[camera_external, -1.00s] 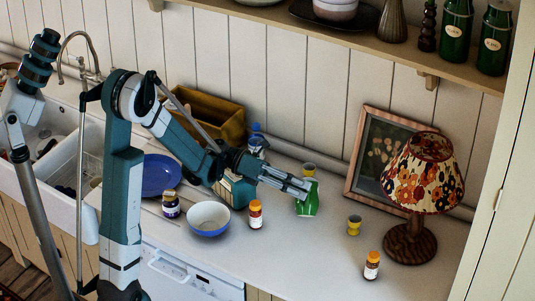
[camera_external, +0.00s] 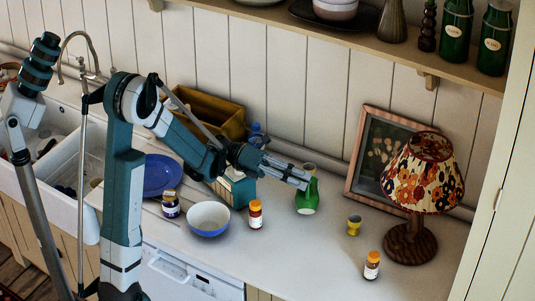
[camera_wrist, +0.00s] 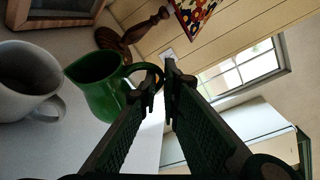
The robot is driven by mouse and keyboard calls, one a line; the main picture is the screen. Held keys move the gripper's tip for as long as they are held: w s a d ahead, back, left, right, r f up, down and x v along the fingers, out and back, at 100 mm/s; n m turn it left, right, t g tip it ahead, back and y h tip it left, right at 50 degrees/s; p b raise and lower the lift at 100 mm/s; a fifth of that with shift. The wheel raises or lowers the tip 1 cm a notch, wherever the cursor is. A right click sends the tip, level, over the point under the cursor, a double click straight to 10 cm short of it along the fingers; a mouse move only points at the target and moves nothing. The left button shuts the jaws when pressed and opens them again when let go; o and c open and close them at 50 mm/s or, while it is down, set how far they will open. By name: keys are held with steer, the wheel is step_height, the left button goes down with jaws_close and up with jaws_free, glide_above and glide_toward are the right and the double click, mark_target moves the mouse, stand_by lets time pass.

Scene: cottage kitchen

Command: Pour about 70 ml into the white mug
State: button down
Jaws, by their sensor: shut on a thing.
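The green jug (camera_external: 307,199) stands near the back of the white counter, left of the picture frame. My gripper (camera_external: 303,182) is at its upper part. In the wrist view the fingertips (camera_wrist: 161,84) are closed at the handle of the jug (camera_wrist: 96,92), on the side away from the mug. The jug looks roughly upright, and I cannot tell whether its base touches the counter. The white mug (camera_wrist: 24,82) is beside the jug at the left of the wrist view, handle toward the jug. The contents of both are not visible.
A lamp (camera_external: 420,180) and picture frame (camera_external: 378,160) stand right of the jug. A yellow-grey cup (camera_external: 354,225) and orange-capped bottles (camera_external: 372,265) (camera_external: 255,214) are on the counter. A blue-white bowl (camera_external: 208,218) sits in front.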

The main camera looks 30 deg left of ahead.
mark_target(300, 199)
steer(key=shift+w+a+r+n, duration=0.15)
steer(key=shift+w+r+n, duration=0.1)
steer(key=shift+w+n, duration=0.05)
steer(key=shift+w+a+r+n+h+b, duration=0.15)
steer(key=shift+w+r+n+h+b, duration=0.25)
steer(key=shift+n, duration=0.1)
stand_by(1.2)
steer(key=shift+w+a+r+n, duration=0.35)
steer(key=shift+w+r+n, duration=0.05)
steer(key=shift+w+r, duration=0.2)
stand_by(0.5)
steer(key=shift+s+d+f+m, duration=0.25)
steer(key=shift+s+f+m, duration=0.15)
steer(key=shift+s, duration=0.1)
steer(key=shift+s+d+f+m, duration=0.2)
steer(key=shift+s+f+m, duration=0.15)
steer(key=shift+s, duration=0.1)
steer(key=shift+s+d+f+m+y+p, duration=0.15)
steer(key=shift+s+f+m+y+p, duration=0.15)
steer(key=shift+f+m+y+p, duration=0.15)
steer(key=shift+s+f, duration=0.1)
steer(key=shift+s+d+f+m+y+p, duration=0.25)
steer(key=shift+s+d+f+m+p, duration=0.15)
steer(key=shift+s+f+m, duration=0.3)
steer(key=shift+s+d+f+m+y, duration=0.1)
steer(key=shift+s+f+m+y, duration=0.15)
steer(key=shift+f+m, duration=0.35)
steer(key=shift+d+p, duration=0.1)
steer(key=shift+p, duration=0.2)
